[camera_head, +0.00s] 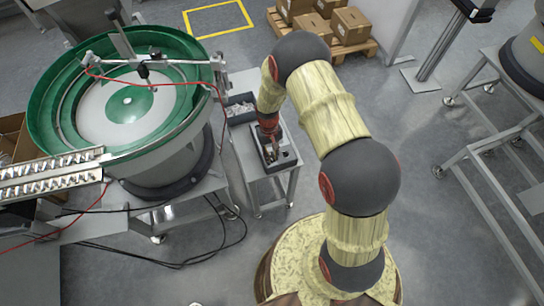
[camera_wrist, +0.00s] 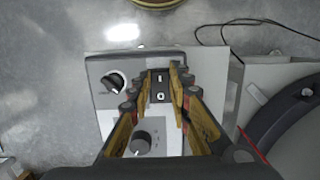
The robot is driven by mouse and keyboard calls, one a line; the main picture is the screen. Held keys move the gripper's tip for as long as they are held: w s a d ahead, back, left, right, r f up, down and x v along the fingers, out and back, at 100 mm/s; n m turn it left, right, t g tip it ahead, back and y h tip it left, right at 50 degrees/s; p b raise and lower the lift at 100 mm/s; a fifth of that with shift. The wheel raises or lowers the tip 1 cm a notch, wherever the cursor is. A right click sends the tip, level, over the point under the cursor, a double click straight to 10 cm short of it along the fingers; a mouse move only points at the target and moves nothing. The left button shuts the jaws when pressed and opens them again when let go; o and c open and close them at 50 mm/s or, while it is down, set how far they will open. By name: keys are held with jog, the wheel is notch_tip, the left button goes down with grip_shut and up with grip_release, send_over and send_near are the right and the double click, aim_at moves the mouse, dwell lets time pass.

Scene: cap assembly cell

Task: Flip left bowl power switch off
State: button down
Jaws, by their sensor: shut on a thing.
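The left bowl (camera_head: 172,127) is a green and white bowl feeder at the left of the head view. Its grey control box (camera_head: 287,164) stands on a small table to the right of it. In the wrist view the box's panel (camera_wrist: 112,122) carries a black rocker power switch (camera_wrist: 160,86) marked I and O. My gripper (camera_wrist: 161,78) points down at the panel, with its fingers on both sides of the switch and shut on it. In the head view my gripper (camera_head: 270,138) partly hides the panel. Which way the rocker is tilted cannot be told.
Two dark knobs (camera_wrist: 114,82) (camera_wrist: 141,142) sit on the panel close to my fingers. A dark bin (camera_head: 240,110) with small parts stands behind the box. Cables (camera_head: 190,262) lie on the floor at left. Cardboard boxes (camera_head: 350,24) are on a pallet at the back.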

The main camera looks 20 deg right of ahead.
jog(key=shift+w+g, duration=0.2)
jog(key=shift+g, duration=0.4)
jog(key=c, duration=1.6)
grip_release()
jog(key=shift+c, duration=0.2)
jog(key=v, duration=1.2)
